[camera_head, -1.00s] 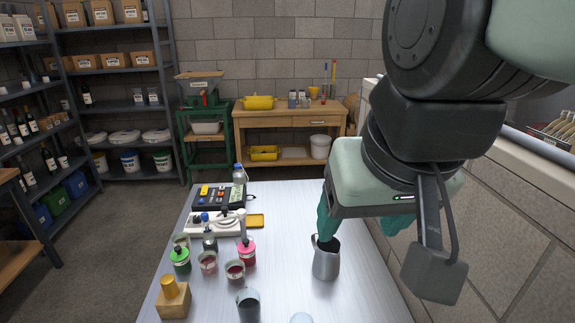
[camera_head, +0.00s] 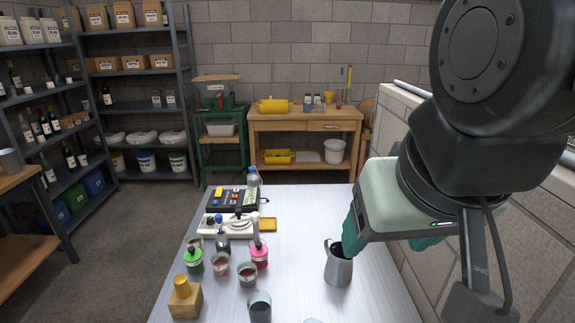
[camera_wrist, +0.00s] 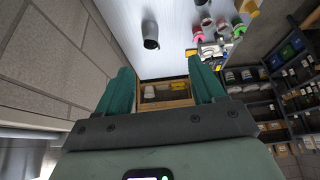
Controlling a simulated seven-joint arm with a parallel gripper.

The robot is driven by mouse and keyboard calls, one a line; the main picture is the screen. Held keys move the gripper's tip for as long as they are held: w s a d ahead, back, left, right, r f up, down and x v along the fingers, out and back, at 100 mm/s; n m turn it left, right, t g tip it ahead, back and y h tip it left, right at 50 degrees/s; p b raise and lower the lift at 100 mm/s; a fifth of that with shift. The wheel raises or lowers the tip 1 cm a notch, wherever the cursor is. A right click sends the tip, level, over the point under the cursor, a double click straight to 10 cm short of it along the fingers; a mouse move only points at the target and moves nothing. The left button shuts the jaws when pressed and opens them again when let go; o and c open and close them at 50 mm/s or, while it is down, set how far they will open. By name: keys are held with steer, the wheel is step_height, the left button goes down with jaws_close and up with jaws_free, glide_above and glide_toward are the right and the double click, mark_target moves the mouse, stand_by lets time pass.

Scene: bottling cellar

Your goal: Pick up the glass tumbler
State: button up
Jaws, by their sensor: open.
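A pale bluish round rim (camera_head: 312,321), possibly the glass tumbler, barely shows at the bottom edge of the head view; the rest of it is cut off. It cannot be made out in the wrist view. A dark grey cup (camera_head: 260,308) stands to its left on the table. My gripper (camera_wrist: 162,88) is open and empty, its two teal fingers wide apart in the wrist view. In the head view it hangs at the right side of the table, just right of a metal jug (camera_head: 338,266), its fingers partly hidden by my wrist.
The metal jug also shows in the wrist view (camera_wrist: 150,36). A block wall borders the right.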

steer(key=o, duration=0.5)
steer(key=d+f+m+g, duration=0.2)
steer(key=d+m, duration=0.1)
steer(key=d, duration=0.2)
steer(key=w+a+f+m+g+y, duration=0.3)
steer(key=w+a+f+m+y, duration=0.15)
steer(key=f+y, duration=0.35)
steer(key=w+a+f+m+g+y, duration=0.35)
steer(key=a+f+y, duration=0.25)
steer(key=f, duration=0.5)
steer(key=d+f+m+t+h, duration=0.1)
steer(key=f+m+t, duration=0.4)
steer(key=f+m, duration=0.1)
steer(key=w+d+f+m+t, duration=0.1)
steer(key=f+m+t, duration=0.4)
steer(key=f+t, duration=0.1)
steer(key=w+d+f+m+t+h, duration=0.1)
steer(key=f+m+t, duration=0.5)
steer(key=f, duration=0.2)
steer(key=shift+w+f+m+h, duration=0.2)
steer(key=shift+f+m+h, duration=0.05)
steer(key=shift+m+h, duration=0.05)
steer(key=shift+x, duration=2.5)
